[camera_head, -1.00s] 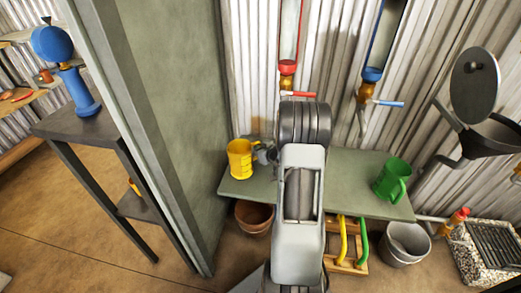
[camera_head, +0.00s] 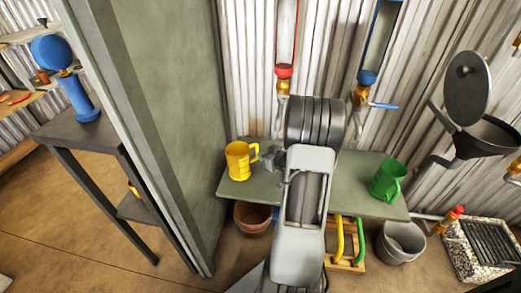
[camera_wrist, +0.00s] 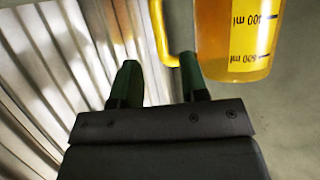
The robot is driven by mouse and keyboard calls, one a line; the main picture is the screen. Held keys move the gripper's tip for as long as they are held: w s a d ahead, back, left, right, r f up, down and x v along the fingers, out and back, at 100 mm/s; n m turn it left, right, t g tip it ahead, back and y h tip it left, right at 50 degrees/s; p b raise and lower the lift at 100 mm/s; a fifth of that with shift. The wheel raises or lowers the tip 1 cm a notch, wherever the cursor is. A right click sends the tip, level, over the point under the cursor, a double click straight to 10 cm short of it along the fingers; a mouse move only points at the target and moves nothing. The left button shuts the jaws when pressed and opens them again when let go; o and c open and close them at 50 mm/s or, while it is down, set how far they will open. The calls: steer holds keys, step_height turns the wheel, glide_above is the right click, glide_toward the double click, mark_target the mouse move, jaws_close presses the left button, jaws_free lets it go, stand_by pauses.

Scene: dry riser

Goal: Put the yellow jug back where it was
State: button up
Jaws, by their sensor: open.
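The yellow jug (camera_head: 239,163) stands upright on the left end of the green-grey shelf (camera_head: 345,180), with its handle facing right. In the wrist view the jug (camera_wrist: 240,45) is at the upper right, amber with a yellow band of ml marks. Its yellow handle (camera_wrist: 159,35) shows just beyond my fingertips. My gripper (camera_wrist: 158,80) is open, its dark green fingers apart with nothing between them. In the head view my arm hides most of the gripper, just right of the jug. A green jug (camera_head: 387,181) stands on the right end of the shelf.
A red-ended tube (camera_head: 285,40) and a blue-ended tube (camera_head: 380,45) with taps hang on the corrugated wall above. A grey-green partition (camera_head: 185,110) stands close on the left. A pot (camera_head: 253,219), a bucket (camera_head: 401,243) and a wooden rack (camera_head: 345,262) are below.

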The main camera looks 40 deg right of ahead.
steer(key=p+v, duration=0.1)
steer(key=v, duration=0.4)
steer(key=w+a+r+g+h, duration=0.1)
steer(key=a+r+g+h, duration=0.3)
steer(key=a+r, duration=0.45)
steer(key=s+a+r+g+y, duration=0.1)
steer(key=s+a+g+y, duration=0.1)
steer(key=s+a, duration=0.4)
steer(key=s+a+r+g+y, duration=0.2)
steer(key=s+a+g, duration=0.2)
steer(key=a, duration=0.8)
steer(key=shift+s+a+n+g+y, duration=0.3)
steer(key=shift+s+y, duration=0.1)
steer(key=shift+s, duration=0.65)
steer(key=shift+r, duration=0.1)
steer(key=w+p+v, duration=0.3)
steer(key=p+v, duration=1)
steer(key=w+r+p+v, duration=0.1)
steer(key=w+p+v, duration=0.2)
steer(key=p+v, duration=1)
steer(key=shift+a+r+t+p, duration=0.15)
steer(key=shift+r+t+p, duration=0.2)
steer(key=shift+r, duration=0.4)
